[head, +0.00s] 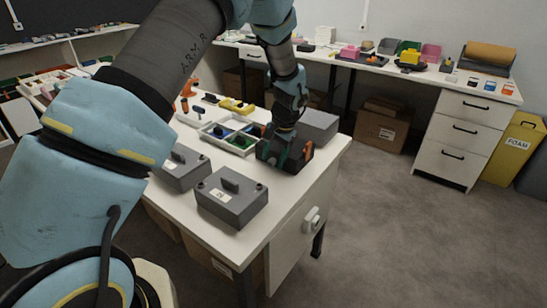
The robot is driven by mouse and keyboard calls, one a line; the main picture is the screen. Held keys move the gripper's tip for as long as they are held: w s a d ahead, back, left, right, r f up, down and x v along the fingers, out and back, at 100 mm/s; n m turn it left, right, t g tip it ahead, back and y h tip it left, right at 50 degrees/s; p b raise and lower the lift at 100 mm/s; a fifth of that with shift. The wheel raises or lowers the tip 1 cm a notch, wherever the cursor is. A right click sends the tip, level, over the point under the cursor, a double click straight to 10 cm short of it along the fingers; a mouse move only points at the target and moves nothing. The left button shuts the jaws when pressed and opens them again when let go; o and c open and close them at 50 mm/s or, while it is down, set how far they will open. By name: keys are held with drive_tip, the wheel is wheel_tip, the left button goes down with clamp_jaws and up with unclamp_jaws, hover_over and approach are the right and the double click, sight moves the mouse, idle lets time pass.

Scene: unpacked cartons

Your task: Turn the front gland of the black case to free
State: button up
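My arm reaches over the white table, and my gripper (275,150) points down at its right part. The gripper is small and dark here; I cannot make out its fingers or whether they are open. A black case-like object (298,160) with orange-red marks sits right at the gripper, partly covered by it. I cannot tell whether they touch. The front gland cannot be made out.
Two grey boxes with knobs, one nearer (236,208) and one behind it (178,178), stand at the table's front left. A plain grey box (319,126) stands behind the gripper. A divided tray (213,137) holds small parts. The table's (278,202) front right is bare.

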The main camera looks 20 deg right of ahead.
drive_tip(key=b+v, duration=0.2)
drive_tip(key=v, duration=0.8)
drive_tip(key=shift+r, duration=0.4)
drive_tip(key=shift+s, duration=0.1)
drive_tip(key=w+a+r+n+g, duration=0.15)
drive_tip(key=a+n, duration=0.35)
drive_tip(key=a, duration=1.5)
drive_tip(key=s+a+n, duration=0.3)
drive_tip(key=s+a, duration=0.2)
drive_tip(key=a, duration=0.4)
drive_tip(key=s+a+n+h, duration=0.1)
drive_tip(key=s+a+n, duration=0.2)
drive_tip(key=a, duration=0.6)
drive_tip(key=shift+s+a+r+t+h, duration=0.35)
drive_tip(key=shift+s+r, duration=0.15)
drive_tip(key=shift+s, duration=0.6)
drive_tip(key=shift+c, duration=0.3)
